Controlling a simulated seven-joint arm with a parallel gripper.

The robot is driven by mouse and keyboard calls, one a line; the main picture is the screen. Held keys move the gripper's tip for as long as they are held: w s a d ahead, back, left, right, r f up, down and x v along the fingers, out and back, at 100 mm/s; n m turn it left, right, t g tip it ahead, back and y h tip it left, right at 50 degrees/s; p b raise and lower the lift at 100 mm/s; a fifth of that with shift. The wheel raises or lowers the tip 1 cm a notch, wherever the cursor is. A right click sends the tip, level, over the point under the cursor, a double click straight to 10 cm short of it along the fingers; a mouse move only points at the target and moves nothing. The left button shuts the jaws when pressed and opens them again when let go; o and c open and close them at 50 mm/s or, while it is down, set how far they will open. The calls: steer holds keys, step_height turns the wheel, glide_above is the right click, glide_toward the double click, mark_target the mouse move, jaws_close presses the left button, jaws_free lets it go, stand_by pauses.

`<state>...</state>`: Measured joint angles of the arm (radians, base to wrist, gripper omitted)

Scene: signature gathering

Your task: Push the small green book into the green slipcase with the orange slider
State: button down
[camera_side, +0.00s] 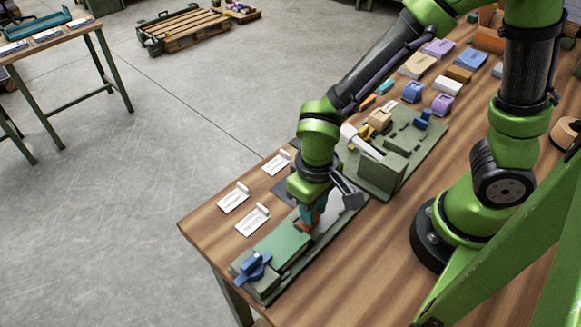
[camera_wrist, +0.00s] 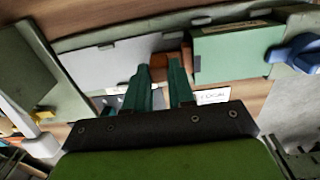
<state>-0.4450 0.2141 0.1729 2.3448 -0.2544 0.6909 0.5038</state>
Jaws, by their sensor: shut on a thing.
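My gripper (camera_side: 311,212) points down at the near end of the green fixture, its teal fingers shut on the orange slider (camera_side: 301,227). In the wrist view the slider (camera_wrist: 158,68) shows between the fingertips (camera_wrist: 160,78), on a pale grey track. An orange-brown edge right of the fingers is close against the end of a green block, which appears to be the green slipcase (camera_wrist: 235,55); it also shows in the side view (camera_side: 283,246). I cannot make out the small green book as a separate thing; it may be hidden.
A blue clamp (camera_side: 252,268) sits at the slipcase's far end. Several white label cards (camera_side: 234,198) lie left of the fixture. A second green fixture (camera_side: 385,165) stands behind my gripper, with coloured blocks (camera_side: 442,103) beyond. The table's left edge is close.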

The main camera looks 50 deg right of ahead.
steer(key=shift+a, duration=0.45)
steer(key=c, duration=1)
jaws_free()
steer(key=shift+o, duration=0.2)
steer(key=shift+d, duration=0.1)
steer(key=shift+r, duration=0.1)
steer(key=shift+r, duration=0.15)
step_height(320, 180, up, 16)
steer(key=shift+r, duration=0.25)
steer(key=shift+d, duration=0.1)
